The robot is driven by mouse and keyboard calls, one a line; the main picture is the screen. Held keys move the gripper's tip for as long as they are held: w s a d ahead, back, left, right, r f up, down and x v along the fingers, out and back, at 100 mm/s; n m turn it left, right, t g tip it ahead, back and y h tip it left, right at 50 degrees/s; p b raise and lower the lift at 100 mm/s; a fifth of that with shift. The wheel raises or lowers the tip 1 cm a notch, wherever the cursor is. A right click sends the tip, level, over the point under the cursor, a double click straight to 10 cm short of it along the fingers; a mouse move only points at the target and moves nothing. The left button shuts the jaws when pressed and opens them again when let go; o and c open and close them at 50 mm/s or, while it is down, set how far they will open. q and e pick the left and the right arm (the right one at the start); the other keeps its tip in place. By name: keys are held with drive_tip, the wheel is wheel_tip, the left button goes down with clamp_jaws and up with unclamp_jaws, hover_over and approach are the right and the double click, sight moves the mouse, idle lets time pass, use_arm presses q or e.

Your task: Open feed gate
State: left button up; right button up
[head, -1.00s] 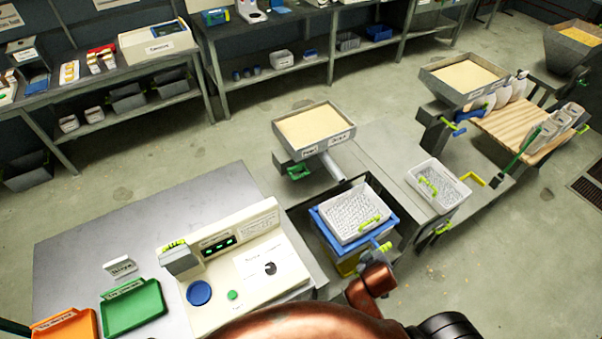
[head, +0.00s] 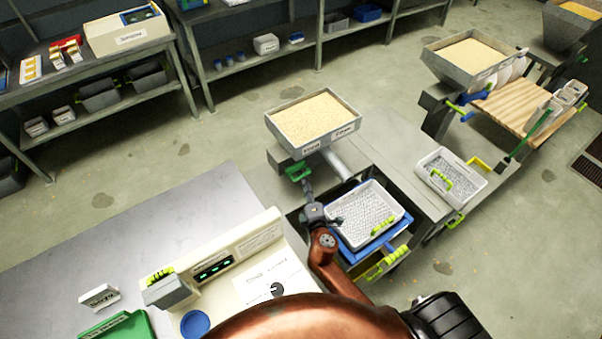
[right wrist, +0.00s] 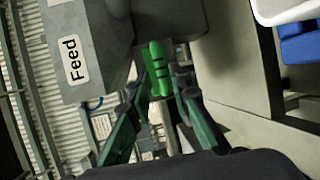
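The feed hopper (head: 315,122) is full of pale grain and has a small green gate handle (head: 298,171) at its lower front corner. My right gripper (head: 306,188) is right at this handle, below the hopper. In the right wrist view, the green handle (right wrist: 157,62) stands just ahead, between the tips of my two dark green fingers (right wrist: 160,84). The fingers are apart, and I see no closed grip on the handle. The "Feed" label (right wrist: 75,60) shows on the grey body at the left. My left gripper is not in view.
A white perforated basket (head: 360,212) on a blue bin (head: 372,240) stands just right of my right arm. A second white basket (head: 450,178) is further right. A control panel (head: 215,272) sits on the table at left. The floor behind the hopper is clear.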

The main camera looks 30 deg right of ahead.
sight(303, 174)
drive_tip(key=x, duration=0.6)
drive_tip(key=shift+w+b, duration=0.1)
drive_tip(key=shift+b, duration=0.2)
drive_tip(key=shift+w+d+f, duration=0.1)
drive_tip(key=shift+w+d, duration=0.05)
drive_tip(key=shift+w, duration=0.25)
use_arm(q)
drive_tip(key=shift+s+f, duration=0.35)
use_arm(e)
drive_tip(key=c, duration=0.5)
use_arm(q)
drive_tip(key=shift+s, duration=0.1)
use_arm(e)
clamp_jaws()
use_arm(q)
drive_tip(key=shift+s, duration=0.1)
